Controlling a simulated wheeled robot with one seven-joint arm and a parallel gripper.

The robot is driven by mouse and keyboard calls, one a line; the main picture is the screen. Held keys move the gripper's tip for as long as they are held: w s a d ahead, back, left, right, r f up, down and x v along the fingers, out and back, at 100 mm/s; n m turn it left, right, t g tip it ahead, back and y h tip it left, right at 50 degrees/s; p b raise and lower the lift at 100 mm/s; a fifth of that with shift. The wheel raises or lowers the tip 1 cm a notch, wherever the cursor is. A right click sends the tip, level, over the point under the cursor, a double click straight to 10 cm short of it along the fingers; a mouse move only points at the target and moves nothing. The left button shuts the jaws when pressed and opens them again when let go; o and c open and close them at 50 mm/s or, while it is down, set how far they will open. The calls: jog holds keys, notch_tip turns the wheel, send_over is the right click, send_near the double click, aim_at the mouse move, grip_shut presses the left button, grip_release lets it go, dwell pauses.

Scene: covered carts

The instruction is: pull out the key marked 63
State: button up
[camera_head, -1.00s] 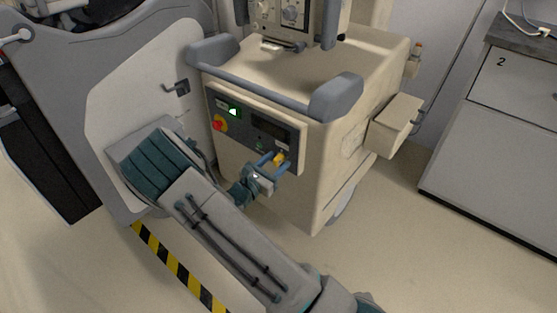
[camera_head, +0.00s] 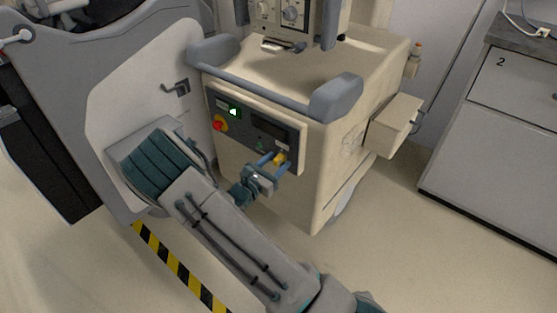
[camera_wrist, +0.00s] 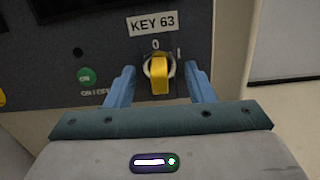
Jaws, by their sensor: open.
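The yellow key (camera_wrist: 160,76) sits in a round lock below a white label (camera_wrist: 153,23) that reads KEY 63, in the wrist view. The marks 0 and I stand by the lock, and the key's grip hangs down below the 0. In the head view the key (camera_head: 279,159) shows at the lower right of the cart's dark control panel (camera_head: 246,119). My gripper (camera_wrist: 161,73) is open, with one blue finger on each side of the key. Gaps show between the fingers and the key. It also shows in the head view (camera_head: 273,161).
A green button (camera_wrist: 87,75) is left of the key. A red knob on yellow (camera_head: 218,124) is at the panel's left. The beige cart (camera_head: 335,130) has grey bumpers and a side box (camera_head: 396,125). A grey cabinet (camera_head: 500,150) stands right; floor between is clear.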

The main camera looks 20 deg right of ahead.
aim_at(275, 164)
dwell(0.4)
grip_shut()
jog(key=shift+p+v, duration=1)
jog(key=shift+v, duration=2)
